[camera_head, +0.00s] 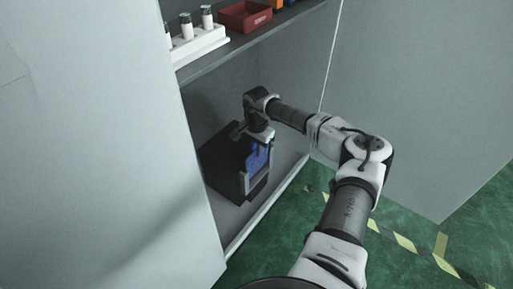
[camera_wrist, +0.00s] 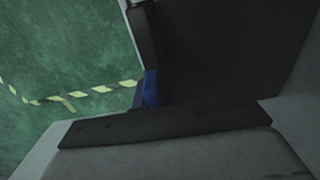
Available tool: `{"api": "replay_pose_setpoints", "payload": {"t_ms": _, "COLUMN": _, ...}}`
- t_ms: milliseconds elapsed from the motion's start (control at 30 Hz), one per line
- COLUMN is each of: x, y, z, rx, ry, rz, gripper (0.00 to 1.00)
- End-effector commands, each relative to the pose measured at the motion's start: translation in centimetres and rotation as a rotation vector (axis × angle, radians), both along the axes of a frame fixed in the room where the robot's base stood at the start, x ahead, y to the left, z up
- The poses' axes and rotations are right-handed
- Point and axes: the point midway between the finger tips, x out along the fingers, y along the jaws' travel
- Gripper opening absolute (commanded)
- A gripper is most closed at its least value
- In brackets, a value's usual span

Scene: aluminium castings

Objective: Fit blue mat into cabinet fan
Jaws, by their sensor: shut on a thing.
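The cabinet fan is a black box (camera_head: 222,157) with a light frame at its front, standing on the lower floor of the cabinet. The blue mat (camera_head: 258,160) is upright at the front of this box, within or against the light frame; I cannot tell how deep it sits. My gripper (camera_head: 256,146) reaches down from above and is shut on the mat's upper part. In the wrist view a small piece of the blue mat (camera_wrist: 150,88) shows beside the dark fan body (camera_wrist: 235,45); most of the mat is hidden.
The cabinet shelf (camera_head: 240,42) above carries a white rack (camera_head: 200,42) with several bottles and a red bin (camera_head: 245,16). The cabinet's left door (camera_head: 150,150) and right door (camera_head: 420,100) stand open. The green floor (camera_head: 390,210) has a yellow-black stripe.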

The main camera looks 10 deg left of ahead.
Motion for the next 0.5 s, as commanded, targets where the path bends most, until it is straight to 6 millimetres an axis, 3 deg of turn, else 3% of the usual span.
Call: {"api": "replay_pose_setpoints", "payload": {"t_ms": 500, "x": 0.0, "y": 0.0, "z": -1.4, "rx": 0.001, "ry": 0.000, "rz": 0.000, "gripper": 0.00}}
